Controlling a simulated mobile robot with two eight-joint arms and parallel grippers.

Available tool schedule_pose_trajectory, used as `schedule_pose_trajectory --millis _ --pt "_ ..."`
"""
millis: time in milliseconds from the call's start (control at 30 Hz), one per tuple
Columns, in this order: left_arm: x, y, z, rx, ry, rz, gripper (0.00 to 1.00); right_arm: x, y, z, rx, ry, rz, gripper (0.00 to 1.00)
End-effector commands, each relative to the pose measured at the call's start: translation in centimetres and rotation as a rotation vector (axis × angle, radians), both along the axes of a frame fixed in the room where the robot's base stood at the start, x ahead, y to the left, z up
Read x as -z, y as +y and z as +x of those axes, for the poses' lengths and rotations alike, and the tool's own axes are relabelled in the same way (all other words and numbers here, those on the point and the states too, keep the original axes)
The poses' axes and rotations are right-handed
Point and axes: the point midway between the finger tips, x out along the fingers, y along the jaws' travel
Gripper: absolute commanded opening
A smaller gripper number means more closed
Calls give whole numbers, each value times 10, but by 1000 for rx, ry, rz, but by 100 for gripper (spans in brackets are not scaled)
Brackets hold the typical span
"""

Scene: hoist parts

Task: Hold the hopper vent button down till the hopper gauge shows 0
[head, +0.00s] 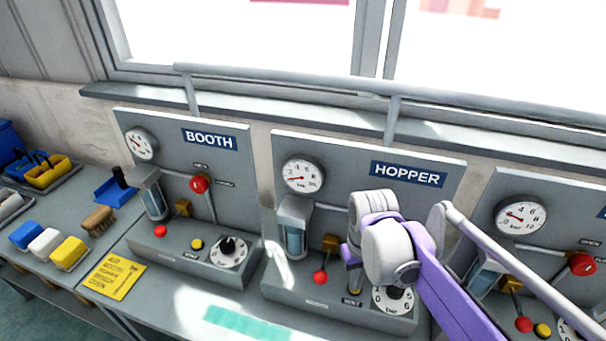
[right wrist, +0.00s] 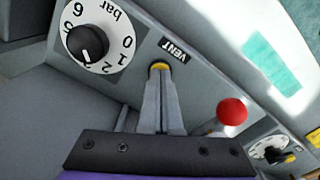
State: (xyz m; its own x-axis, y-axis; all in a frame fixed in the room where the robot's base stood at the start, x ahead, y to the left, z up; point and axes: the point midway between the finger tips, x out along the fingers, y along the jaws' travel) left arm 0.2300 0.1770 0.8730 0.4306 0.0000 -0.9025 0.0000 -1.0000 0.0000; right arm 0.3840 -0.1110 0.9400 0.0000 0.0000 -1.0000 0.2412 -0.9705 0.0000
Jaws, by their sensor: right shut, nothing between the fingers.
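The hopper gauge (head: 303,175) is a round white dial at the top left of the HOPPER panel (head: 350,155). Its red needle points left toward the low end; I cannot read the exact value. My right gripper (head: 353,288) is shut and empty, pointing down at the panel's lower ledge by the VENT label. In the right wrist view its fingertips (right wrist: 160,76) are at the yellow vent button (right wrist: 160,66), overlapping its edge. They look in contact, but how far the button is down I cannot tell. My left gripper is not in view.
A red lever knob (right wrist: 232,111) and a black bar dial (right wrist: 88,42) flank the vent button. The BOOTH panel (head: 225,160) stands left, another gauge panel (head: 480,200) right. A grey rail (head: 300,80) runs above. Brushes and blocks lie far left.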

Motion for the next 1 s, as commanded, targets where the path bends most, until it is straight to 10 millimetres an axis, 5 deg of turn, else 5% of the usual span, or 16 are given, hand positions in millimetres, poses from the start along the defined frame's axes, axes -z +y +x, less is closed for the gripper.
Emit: schedule_pose_trajectory --millis 467,1000 --pt "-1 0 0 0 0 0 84 -1 0 0 0 0 0 0" --pt "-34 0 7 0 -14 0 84 -42 0 0 0 -1 0 0"
